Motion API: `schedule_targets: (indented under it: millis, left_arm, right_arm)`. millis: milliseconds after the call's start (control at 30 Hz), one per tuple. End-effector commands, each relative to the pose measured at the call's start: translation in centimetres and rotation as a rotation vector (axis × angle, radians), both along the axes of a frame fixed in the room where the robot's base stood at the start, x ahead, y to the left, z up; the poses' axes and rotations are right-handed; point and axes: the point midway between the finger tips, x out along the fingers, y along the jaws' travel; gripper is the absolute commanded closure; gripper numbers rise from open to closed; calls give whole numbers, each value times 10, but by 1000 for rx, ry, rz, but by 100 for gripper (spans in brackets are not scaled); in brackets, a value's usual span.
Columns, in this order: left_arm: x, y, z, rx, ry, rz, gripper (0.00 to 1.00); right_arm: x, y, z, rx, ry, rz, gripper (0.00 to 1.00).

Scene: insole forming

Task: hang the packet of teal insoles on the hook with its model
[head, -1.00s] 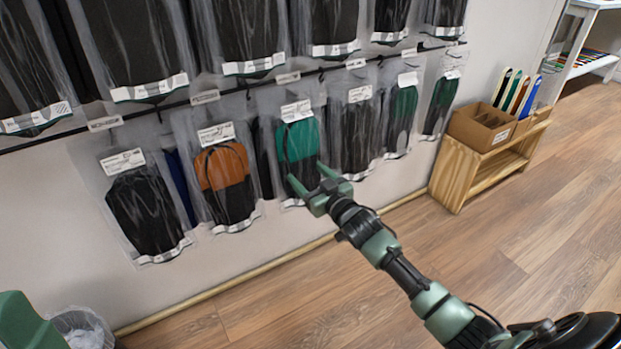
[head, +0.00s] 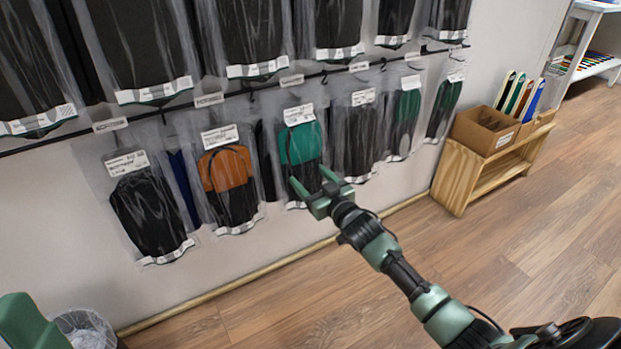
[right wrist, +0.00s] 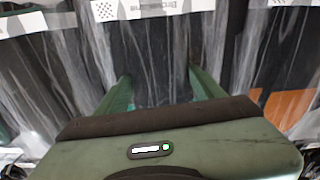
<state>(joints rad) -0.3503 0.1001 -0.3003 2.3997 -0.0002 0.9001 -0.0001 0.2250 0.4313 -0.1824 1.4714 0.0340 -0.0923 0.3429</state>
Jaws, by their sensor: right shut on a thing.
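The packet of teal insoles (head: 300,145) is a clear bag with a white label, teal at the top and black below. It hangs upright in the lower row on the wall. My right gripper (head: 312,188) is at its lower right part, shut on the packet, and hides some of its lower edge. In the right wrist view, the fingers (right wrist: 162,92) stand on both sides of dark, glossy packet material, with a white printed strip above. Part of the hook at the packet's top is hard to make out.
A packet of orange and black insoles (head: 228,180) hangs to the left, and a black packet (head: 358,140) to the right. A dark rail with tags runs above. A wooden shelf (head: 455,178) with a cardboard box (head: 482,130) stands at the right. A bin (head: 85,325) is at lower left.

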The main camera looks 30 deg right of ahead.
Motion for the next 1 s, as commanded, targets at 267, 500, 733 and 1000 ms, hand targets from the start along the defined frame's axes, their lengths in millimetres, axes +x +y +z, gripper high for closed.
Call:
schedule_targets:
  millis: [267, 500, 733, 1000]
  left_arm:
    - [0, 0, 4, 0, 1, 0, 11]
    - [0, 0, 3, 0, 1, -1, 11]
    - [0, 0, 3, 0, 1, -1, 11]
    - [0, 0, 18, 0, 1, 0, 11]
  right_arm:
    - [0, 0, -1, 1, -1, 0, 76]
    - [0, 0, -1, 0, -1, 0, 7]
    - [0, 0, -2, 0, 1, 0, 7]
    - [-26, -2, 1, 2, 5, 0, 7]
